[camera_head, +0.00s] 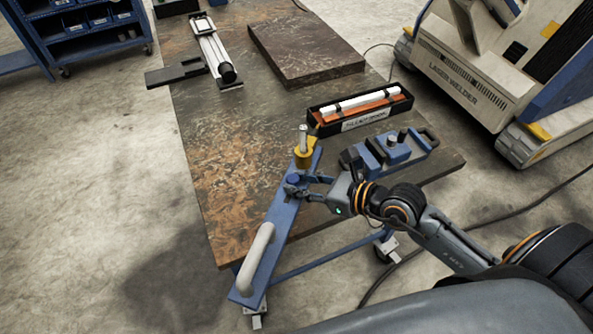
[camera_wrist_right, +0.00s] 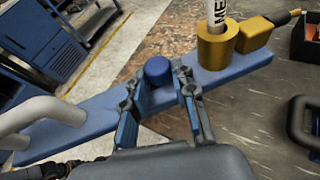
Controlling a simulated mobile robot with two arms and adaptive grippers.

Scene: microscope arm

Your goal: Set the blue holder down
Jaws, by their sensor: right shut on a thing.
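The blue holder (camera_head: 281,218) is a long flat blue bar with a pale grey handle (camera_head: 256,258) at its near end. A gold collar (camera_head: 304,157) with an upright metal rod sits at its far end. My right gripper (camera_head: 297,186) is shut on the bar around its short blue knob, which shows between the fingers in the right wrist view (camera_wrist_right: 158,78). The far part of the bar is over the table (camera_head: 215,190), and the handle end sticks out past the front edge. I cannot tell whether the bar touches the tabletop. My left gripper is not in view.
A blue device with black handles (camera_head: 392,150) stands right of the holder. Behind it is a black open case (camera_head: 361,111) with a white tube. A dark slab (camera_head: 305,50) and a metal slide unit (camera_head: 212,50) lie farther back. The table's left middle is clear.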

